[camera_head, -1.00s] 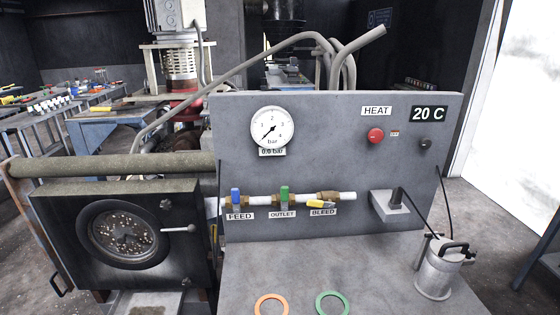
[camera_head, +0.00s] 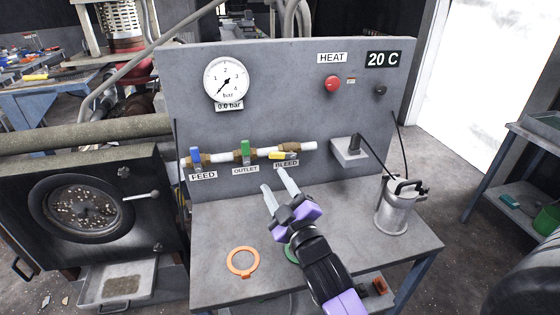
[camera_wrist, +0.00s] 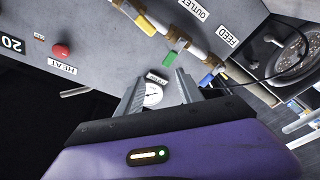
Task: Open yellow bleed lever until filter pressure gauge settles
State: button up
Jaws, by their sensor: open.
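The yellow bleed lever (camera_head: 285,156) lies roughly along the pipe, above the BLEED label. It also shows in the wrist view (camera_wrist: 146,26). The pressure gauge (camera_head: 227,80) has its needle low and a 0.0 bar readout below.
An orange ring (camera_head: 242,262) lies on the bench, with a green ring partly hidden by my arm. A metal canister (camera_head: 396,208) stands at right. A heat button (camera_head: 333,83) is above.

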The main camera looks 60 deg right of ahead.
aim_at(279, 157)
jog(key=w+d+f+n+g, duration=0.1)
jog(key=w+d, duration=0.1)
jog(key=d, duration=0.2)
jog(key=w+d+n+g+p, duration=0.1)
jog(key=w+d+n, duration=0.1)
jog(key=d, duration=0.3)
jog(key=w+d+f+n+g+h, duration=0.1)
jog(key=d, duration=0.3)
jog(key=shift+w+d+f, duration=0.15)
jog(key=shift+w+f, duration=0.15)
jog(key=shift+w, duration=0.1)
grip_shut()
dwell(1.0)
